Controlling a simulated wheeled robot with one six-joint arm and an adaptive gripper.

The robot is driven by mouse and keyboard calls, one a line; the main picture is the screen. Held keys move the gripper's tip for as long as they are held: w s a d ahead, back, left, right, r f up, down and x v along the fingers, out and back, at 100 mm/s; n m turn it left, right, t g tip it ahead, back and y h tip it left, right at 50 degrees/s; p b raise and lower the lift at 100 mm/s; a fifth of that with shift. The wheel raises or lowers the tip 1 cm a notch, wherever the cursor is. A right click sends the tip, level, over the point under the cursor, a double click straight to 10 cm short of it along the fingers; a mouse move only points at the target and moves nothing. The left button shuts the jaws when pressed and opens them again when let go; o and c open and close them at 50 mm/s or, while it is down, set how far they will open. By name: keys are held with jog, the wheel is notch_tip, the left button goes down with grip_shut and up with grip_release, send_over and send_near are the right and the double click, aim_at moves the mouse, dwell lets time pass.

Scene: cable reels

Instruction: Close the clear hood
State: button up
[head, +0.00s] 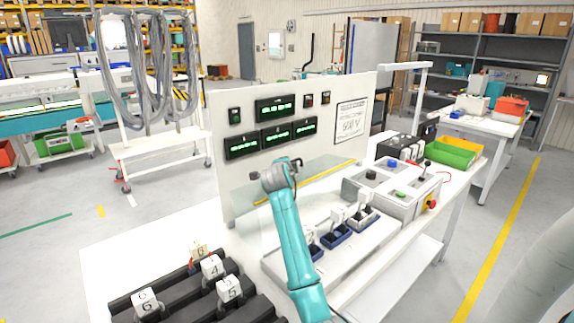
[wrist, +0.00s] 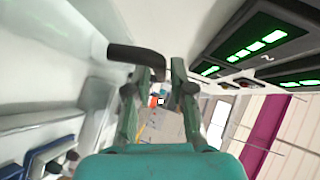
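The clear hood (head: 248,228) is a faint see-through pane in front of the white display panel, over the bench. Its outline is hard to make out, and I cannot tell its exact angle. In the wrist view a black curved handle (wrist: 133,54) lies at the fingertips, its right end by the left finger; I cannot tell whether they touch. My gripper (wrist: 160,72) has its two fingers apart, with a see-through gap between them. In the head view my gripper (head: 281,170) is in front of the panel's lower part, and my arm hides part of the hood area.
The white panel (head: 225,110) carries green-lit displays (head: 275,107). Blue-rimmed trays (head: 335,236) with connectors and a grey control box (head: 365,186) stand right of my arm. Black rails with numbered white blocks (head: 145,301) lie at front left. A green bin (head: 450,154) is at far right.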

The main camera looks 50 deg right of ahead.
jog(key=shift+x, duration=0.9)
grip_shut()
